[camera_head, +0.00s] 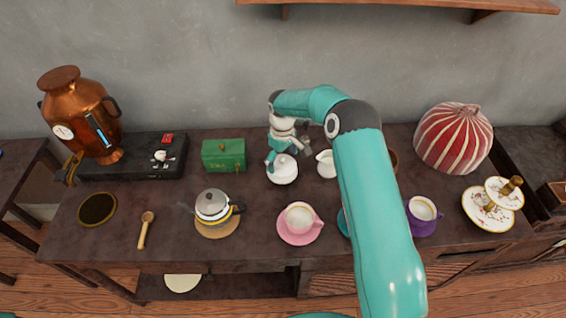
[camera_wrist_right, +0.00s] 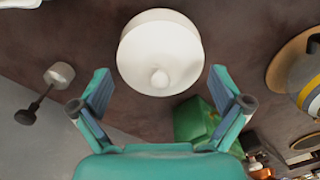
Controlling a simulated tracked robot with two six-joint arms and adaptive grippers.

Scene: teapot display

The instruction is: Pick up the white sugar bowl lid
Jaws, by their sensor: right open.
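The white sugar bowl (camera_head: 283,177) stands upright near the middle of the table with its white lid (camera_head: 287,163) on it. In the right wrist view the round white lid (camera_wrist_right: 160,50) with its small knob (camera_wrist_right: 160,78) shows between and a little beyond my fingers. My right gripper (camera_head: 279,160) reaches down from behind, at the lid's upper left edge in the head view. In the wrist view its two fingers (camera_wrist_right: 160,76) are spread wide, with nothing held. It partly hides the lid in the head view; contact cannot be told. My left gripper is not in view.
A white creamer (camera_head: 326,165) stands just right of the bowl and a green box (camera_head: 223,156) to its left. A pink cup and saucer (camera_head: 299,223) are in front. A kettle (camera_head: 212,205) stands at front left. My right arm hides part of the table's right side.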

